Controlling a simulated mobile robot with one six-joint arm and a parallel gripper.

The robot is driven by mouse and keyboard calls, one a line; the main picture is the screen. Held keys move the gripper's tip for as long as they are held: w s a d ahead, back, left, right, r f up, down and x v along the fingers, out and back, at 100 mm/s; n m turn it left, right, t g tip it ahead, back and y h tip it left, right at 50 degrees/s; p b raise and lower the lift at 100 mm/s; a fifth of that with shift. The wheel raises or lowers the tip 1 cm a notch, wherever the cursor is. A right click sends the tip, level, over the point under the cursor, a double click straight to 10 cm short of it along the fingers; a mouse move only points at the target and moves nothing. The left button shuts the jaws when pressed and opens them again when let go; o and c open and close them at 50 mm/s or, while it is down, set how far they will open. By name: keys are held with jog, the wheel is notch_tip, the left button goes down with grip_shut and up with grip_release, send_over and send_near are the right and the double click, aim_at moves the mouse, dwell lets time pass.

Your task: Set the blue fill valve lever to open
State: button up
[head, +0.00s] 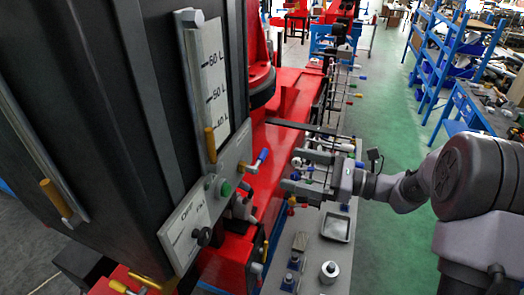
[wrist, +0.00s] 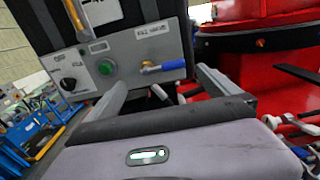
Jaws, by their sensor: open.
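The blue fill valve lever (head: 262,157) sits on a brass valve at the right end of the grey control panel. In the wrist view the blue lever (wrist: 170,66) lies nearly level, its handle pointing right from the brass body, under a "fill valve" label (wrist: 153,31). My gripper (head: 293,170) is to the right of the lever in the head view, apart from it. In the wrist view my gripper (wrist: 165,85) is open and empty, its two fingers spread on either side below the lever. Nothing hides the lever there.
The panel carries a green button (head: 226,188) and a black knob (head: 203,236) left of the valve. A level gauge (head: 205,75) rises above it. A red machine base (head: 290,95) is behind. A metal tray (head: 336,227) lies below my gripper.

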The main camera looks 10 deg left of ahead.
aim_at(262, 159)
jog(key=a, duration=0.3)
jog(key=w+a+p, duration=0.1)
jog(key=a, duration=0.6)
jog(key=shift+w+a, duration=0.15)
jog(key=shift+w, duration=0.25)
jog(key=c, duration=1.9)
